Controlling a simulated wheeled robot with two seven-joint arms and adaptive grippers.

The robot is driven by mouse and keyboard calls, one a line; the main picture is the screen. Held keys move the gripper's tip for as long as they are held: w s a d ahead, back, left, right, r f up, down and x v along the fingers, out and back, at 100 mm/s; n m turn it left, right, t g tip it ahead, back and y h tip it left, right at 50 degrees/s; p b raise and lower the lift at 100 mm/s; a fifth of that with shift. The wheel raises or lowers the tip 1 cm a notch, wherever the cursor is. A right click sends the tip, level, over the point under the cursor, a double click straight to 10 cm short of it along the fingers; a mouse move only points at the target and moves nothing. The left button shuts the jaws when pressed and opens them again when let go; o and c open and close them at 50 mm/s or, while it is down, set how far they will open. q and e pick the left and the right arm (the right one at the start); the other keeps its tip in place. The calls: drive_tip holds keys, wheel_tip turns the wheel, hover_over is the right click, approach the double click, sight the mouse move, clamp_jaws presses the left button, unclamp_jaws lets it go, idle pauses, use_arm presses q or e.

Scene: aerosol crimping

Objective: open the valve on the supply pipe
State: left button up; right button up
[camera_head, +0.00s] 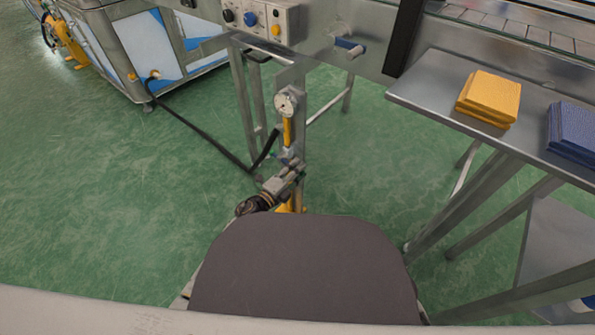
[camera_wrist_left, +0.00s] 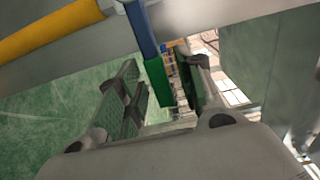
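The supply pipe stands upright in the middle of the head view, with a round gauge (camera_head: 287,103) on top and a yellow section (camera_head: 288,130) below it; this yellow section (camera_wrist_left: 50,30) also crosses the upper left of the left wrist view. My left gripper (camera_head: 292,170) is just below the yellow section, close to the pipe. In the left wrist view, my left gripper (camera_wrist_left: 157,72) is open, with fingers on both sides of a valve lever, blue with a green end (camera_wrist_left: 157,83). The green end looks nearer the right finger; contact is unclear. My right gripper is not in view.
A metal table (camera_head: 430,88) at right carries a yellow stack (camera_head: 489,97) and a blue stack (camera_head: 574,131). A control box (camera_head: 257,18) is on the machine behind the pipe. A black hose (camera_head: 205,135) runs left to a cabinet. Green floor lies open at left.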

use_arm(q)
drive_tip(key=shift+w+d, duration=0.15)
clamp_jaws()
idle(0.4)
